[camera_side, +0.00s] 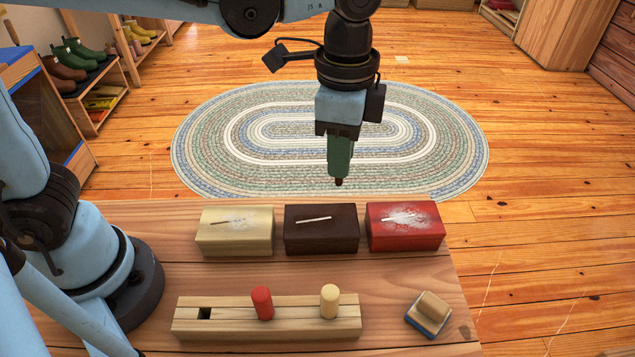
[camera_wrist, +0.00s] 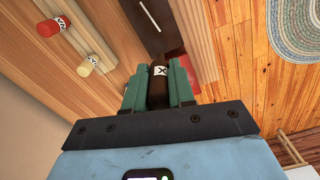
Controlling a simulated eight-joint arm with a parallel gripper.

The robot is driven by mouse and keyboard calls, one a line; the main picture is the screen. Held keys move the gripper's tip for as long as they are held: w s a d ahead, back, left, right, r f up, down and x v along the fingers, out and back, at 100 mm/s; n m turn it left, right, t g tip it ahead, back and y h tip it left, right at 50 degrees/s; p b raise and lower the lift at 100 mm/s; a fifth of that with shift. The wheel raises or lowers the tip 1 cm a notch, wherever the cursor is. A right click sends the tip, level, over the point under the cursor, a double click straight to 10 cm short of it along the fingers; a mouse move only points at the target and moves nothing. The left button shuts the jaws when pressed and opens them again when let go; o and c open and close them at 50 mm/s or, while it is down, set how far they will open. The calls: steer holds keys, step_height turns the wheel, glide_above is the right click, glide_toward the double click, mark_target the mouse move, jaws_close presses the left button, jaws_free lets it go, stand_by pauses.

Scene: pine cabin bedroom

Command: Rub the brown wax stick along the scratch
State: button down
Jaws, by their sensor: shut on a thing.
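My gripper (camera_side: 340,165) has green fingers shut on the brown wax stick (camera_side: 338,182), whose dark tip points down. In the wrist view the stick (camera_wrist: 158,88) sits between the fingers and bears a white label with a dark mark. The dark brown block (camera_side: 322,240) lies on the bench, with a pale slanting scratch (camera_side: 313,219) on its top. The scratch (camera_wrist: 150,16) also shows in the wrist view. The stick's tip is above the block's level and apart from it.
A pale yellow block (camera_side: 235,240) with a powdery brown mark and a red block (camera_side: 405,236) with a white smear flank the brown one. A wooden rack (camera_side: 290,328) holds a red stick (camera_side: 262,303) and a cream stick (camera_side: 329,301); its left hole is empty. A blue-edged wooden pad (camera_side: 428,313) lies right.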

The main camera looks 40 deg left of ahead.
mark_target(338, 185)
steer(key=shift+f, duration=0.1)
steer(key=shift+f, duration=3.35)
steer(key=shift+s+a+f, duration=0.35)
steer(key=shift+f, duration=0.2)
steer(key=shift+s+a+f, duration=0.1)
steer(key=shift+s+a, duration=2.05)
steer(key=shift+w+d, duration=2.45)
steer(key=shift+r, duration=4.1)
steer(key=shift+f, duration=0.1)
